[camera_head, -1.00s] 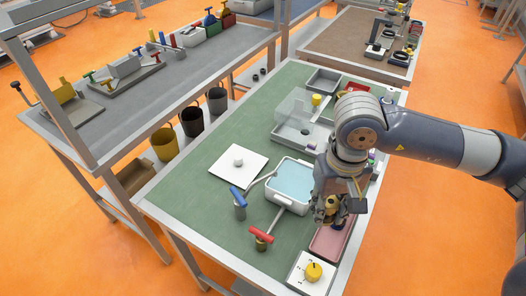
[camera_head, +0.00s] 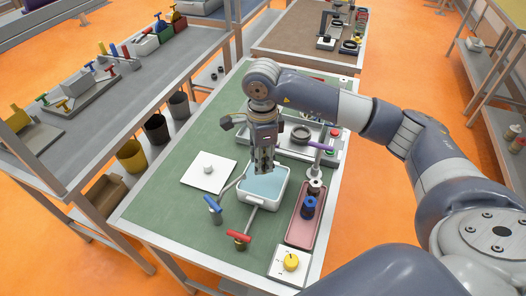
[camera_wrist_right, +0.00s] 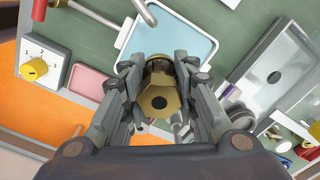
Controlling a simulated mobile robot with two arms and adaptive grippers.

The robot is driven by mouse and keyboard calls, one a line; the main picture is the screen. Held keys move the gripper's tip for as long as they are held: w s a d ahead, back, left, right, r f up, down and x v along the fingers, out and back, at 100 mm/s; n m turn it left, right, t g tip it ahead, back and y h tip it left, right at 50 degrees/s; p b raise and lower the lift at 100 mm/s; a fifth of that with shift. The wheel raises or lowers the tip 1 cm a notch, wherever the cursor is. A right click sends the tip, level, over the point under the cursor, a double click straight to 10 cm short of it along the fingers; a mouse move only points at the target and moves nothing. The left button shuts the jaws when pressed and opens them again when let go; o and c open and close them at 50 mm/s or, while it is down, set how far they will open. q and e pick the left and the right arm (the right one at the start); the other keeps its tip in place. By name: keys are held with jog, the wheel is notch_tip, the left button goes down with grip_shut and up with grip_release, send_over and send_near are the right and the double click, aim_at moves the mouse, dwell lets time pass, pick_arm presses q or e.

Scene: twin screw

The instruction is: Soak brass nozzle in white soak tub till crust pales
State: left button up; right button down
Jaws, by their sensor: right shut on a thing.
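The white soak tub (camera_head: 247,200) stands on the green bench top, filled with pale blue liquid. My right gripper (camera_head: 263,168) points down over the tub's far part. In the right wrist view my right gripper (camera_wrist_right: 158,85) is shut on the brass nozzle (camera_wrist_right: 155,104), a gold hexagonal piece with a dark hole. The nozzle lies in front of the tub's near edge in that view, with the blue liquid (camera_wrist_right: 172,38) beyond it. Whether the nozzle touches the liquid cannot be told. Its crust is not clear. My left gripper is not in view.
A pink tray (camera_head: 297,236) with upright dark, blue and white parts stands right of the tub. A white box with a yellow knob (camera_head: 290,262) is in front. Blue (camera_head: 213,204) and red (camera_head: 238,237) T-handles stand left and front. A white plate (camera_head: 195,179) lies left; a grey tray is behind.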

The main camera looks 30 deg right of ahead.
jog(key=shift+w+d+f+m, duration=0.1)
jog(key=shift+w+d+m, duration=0.3)
jog(key=shift+m, duration=0.6)
jog(key=shift+f+b, duration=0.55)
jog(key=shift+f, duration=0.7)
notch_tip(320, 180, down, 4)
jog(key=b, duration=0.2)
jog(key=shift+r+b, duration=0.15)
jog(key=shift+b, duration=0.15)
notch_tip(320, 180, down, 4)
jog(key=b, duration=0.4)
jog(key=shift+b, duration=0.5)
dwell(0.6)
jog(key=shift+r+p, duration=2.35)
jog(key=shift+r, duration=1.85)
